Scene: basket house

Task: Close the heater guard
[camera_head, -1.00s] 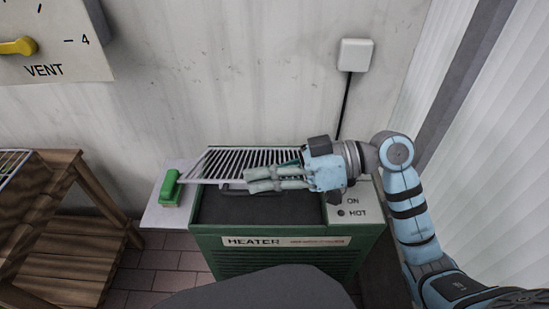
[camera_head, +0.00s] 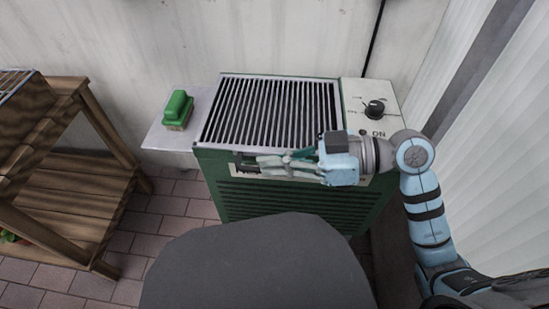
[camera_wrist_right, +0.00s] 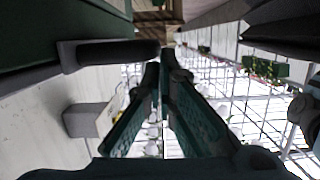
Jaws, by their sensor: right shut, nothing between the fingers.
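The heater guard (camera_head: 272,112), a grille of pale bars, lies flat over the top of the green heater (camera_head: 300,205). A dark handle (camera_head: 243,161) shows at the front edge, just left of my fingertips. My right gripper (camera_head: 262,165) is shut and empty, held level across the front edge of the heater with its fingers pointing left. In the right wrist view my shut fingers (camera_wrist_right: 160,70) sit beside a dark bar (camera_wrist_right: 110,53). I cannot tell whether they touch it. The gripper hides part of the heater's front label.
A knob (camera_head: 375,108) sits on the panel right of the guard. A green-topped block (camera_head: 177,109) rests on a pale side shelf (camera_head: 165,144) at the left. A wooden rack (camera_head: 70,200) stands further left. Pale ribbed panels (camera_head: 500,150) are at the right.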

